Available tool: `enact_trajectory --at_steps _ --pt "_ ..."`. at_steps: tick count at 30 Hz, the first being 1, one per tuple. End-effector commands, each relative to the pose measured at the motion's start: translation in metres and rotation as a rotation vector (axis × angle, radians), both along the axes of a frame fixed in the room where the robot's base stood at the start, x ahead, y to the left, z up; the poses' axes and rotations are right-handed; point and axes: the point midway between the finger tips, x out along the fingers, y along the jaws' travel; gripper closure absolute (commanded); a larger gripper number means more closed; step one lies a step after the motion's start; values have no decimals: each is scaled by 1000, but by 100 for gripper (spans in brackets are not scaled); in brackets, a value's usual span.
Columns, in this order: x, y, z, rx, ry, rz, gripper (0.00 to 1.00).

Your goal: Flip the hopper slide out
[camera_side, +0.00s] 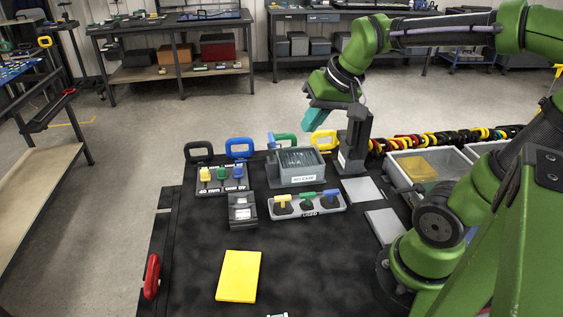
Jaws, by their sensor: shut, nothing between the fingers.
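A grey box labelled RELEASE (297,180) stands on the black table and looks like the hopper; dark rod-like pieces show in its open top. I cannot make out its slide as a separate part. My gripper (311,124), with teal fingers, hangs above and just behind the box's right part, apart from it. Its fingers are shut and empty. A dark upright block (355,140) with a white label stands just right of the box.
In front of the box is a rack of coloured T-handles (308,206); another rack (223,180) is at left. A small dark box (242,211) and a yellow pad (238,277) lie nearer. Grey bins (406,184) stand right.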

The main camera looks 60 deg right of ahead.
Motion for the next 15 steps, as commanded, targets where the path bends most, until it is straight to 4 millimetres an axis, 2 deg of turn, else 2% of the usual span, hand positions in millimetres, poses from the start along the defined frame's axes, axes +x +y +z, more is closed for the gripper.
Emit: enact_trajectory --at_steps 1,6,10,15 --pt "11 -20 4 -11 41 -28 100" --pt "33 -88 17 -51 191 -84 100" --pt "39 -141 25 -66 311 -120 100" --pt "37 -206 33 -58 461 -166 100"
